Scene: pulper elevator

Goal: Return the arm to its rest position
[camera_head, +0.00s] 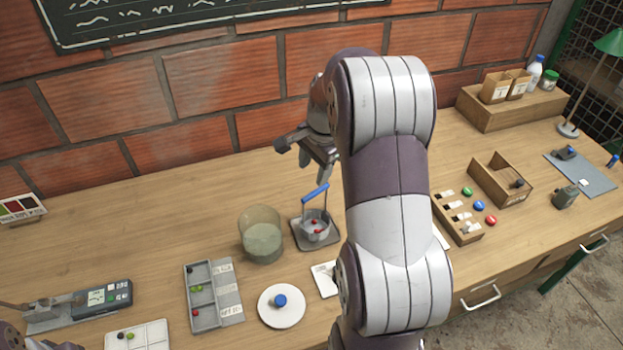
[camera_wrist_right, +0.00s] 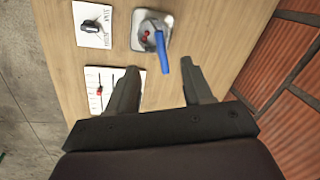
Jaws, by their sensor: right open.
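My right gripper (camera_head: 304,160) is in the air above the back of the wooden table, at the end of my right arm. In the right wrist view its two fingers (camera_wrist_right: 160,72) are spread apart with nothing held between them. A small metal basket (camera_head: 315,226) with a raised blue handle (camera_head: 315,193) and red bits inside stands on a dark square plate below the gripper. The wrist view also shows the blue handle (camera_wrist_right: 161,54), apart from the fingers. My left gripper does not show; only dark parts at the bottom left corner may be of my left arm.
A glass beaker (camera_head: 262,236) stands left of the basket. A compartment tray (camera_head: 205,322), a white dish (camera_head: 282,318) and a scale-like device (camera_head: 105,297) are in front. Wooden boxes (camera_head: 486,182) and a lamp (camera_head: 569,129) are right. A brick wall (camera_head: 210,85) rises behind.

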